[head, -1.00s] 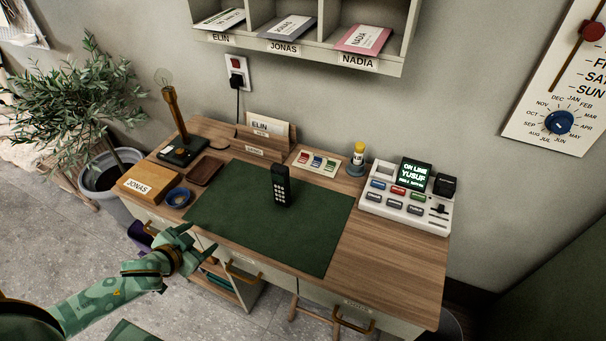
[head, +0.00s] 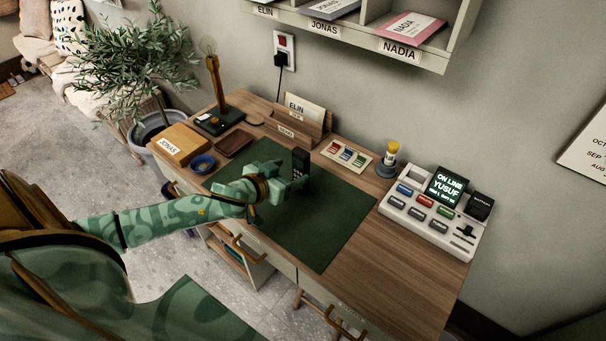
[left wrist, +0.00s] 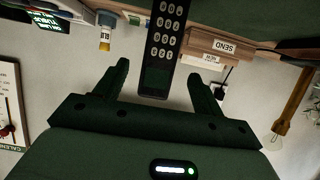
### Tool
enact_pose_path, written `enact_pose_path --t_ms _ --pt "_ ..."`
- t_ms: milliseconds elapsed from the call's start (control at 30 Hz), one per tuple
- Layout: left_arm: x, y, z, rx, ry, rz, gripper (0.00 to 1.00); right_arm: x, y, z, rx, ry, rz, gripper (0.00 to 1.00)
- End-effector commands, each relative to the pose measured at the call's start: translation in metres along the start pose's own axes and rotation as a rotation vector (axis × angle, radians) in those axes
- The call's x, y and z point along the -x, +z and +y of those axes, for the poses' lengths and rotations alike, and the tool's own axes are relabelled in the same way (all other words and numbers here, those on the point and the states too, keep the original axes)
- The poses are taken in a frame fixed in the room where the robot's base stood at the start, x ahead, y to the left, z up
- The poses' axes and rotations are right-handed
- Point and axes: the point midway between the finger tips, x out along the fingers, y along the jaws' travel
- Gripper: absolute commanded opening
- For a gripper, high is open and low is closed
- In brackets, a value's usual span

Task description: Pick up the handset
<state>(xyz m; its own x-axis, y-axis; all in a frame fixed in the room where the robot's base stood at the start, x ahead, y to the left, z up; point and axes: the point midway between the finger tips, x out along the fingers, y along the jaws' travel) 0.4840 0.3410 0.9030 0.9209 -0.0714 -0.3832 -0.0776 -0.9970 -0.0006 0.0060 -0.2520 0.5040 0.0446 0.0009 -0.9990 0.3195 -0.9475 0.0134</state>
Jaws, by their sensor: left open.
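The handset (head: 301,158) is dark, with pale keys, and stands upright on the green desk mat (head: 325,232). My left gripper (head: 296,181) is at the handset's near left side and hides its lower part in the head view. In the left wrist view, where the room looks upside down, the handset (left wrist: 164,38) extends between the two open fingers of my left gripper (left wrist: 158,70). Gaps show on both sides of it, so the fingers do not seem to touch it. My right gripper is not in view.
A letter holder (head: 290,133), a card of coloured tabs (head: 347,152) and a yellow-topped bottle (head: 391,154) stand behind the mat. A button console (head: 430,213) is at the right. The JONAS box (head: 180,144) and blue bowl (head: 203,164) are left. The mat's right part is clear.

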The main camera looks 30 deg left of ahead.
Motion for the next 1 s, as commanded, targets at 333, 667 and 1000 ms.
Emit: enact_pose_path --t_ms 333,667,1000 --pt "-0.037 0.000 0.001 -0.001 0.001 0.001 0.69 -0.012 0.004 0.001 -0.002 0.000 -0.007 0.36" --pt "-0.077 -0.002 0.001 0.001 0.000 -0.001 0.69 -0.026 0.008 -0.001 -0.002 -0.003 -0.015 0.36" --pt "-0.077 -0.003 0.002 0.001 0.001 -0.001 0.33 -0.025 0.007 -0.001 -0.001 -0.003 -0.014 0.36"
